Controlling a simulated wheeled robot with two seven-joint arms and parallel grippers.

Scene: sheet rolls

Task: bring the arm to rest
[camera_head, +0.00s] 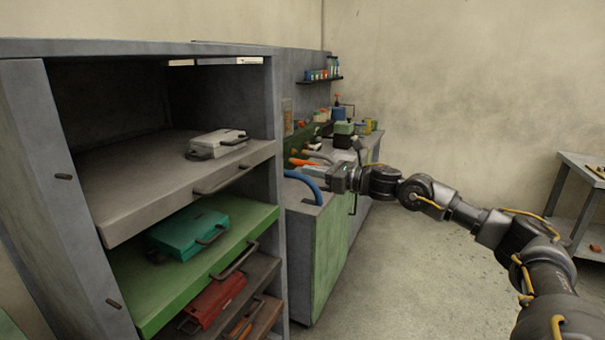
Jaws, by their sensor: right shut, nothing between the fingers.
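My right arm reaches in from the lower right of the head view and stretches toward the middle. My right gripper (318,172) is at its end, in front of the workbench and to the right of the cabinet. Its fingers are shut with nothing seen between them. It looks apart from the cabinet, though its exact distance from the bench top behind it is hard to tell. My left gripper is not in the view.
A grey cabinet (270,200) with pulled-out shelves fills the left. It holds a white case (217,141), a teal case (188,234) and a red case (213,300). A cluttered workbench (330,240) stands behind my gripper. A small table (580,200) is at right. Open floor (420,270) lies between.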

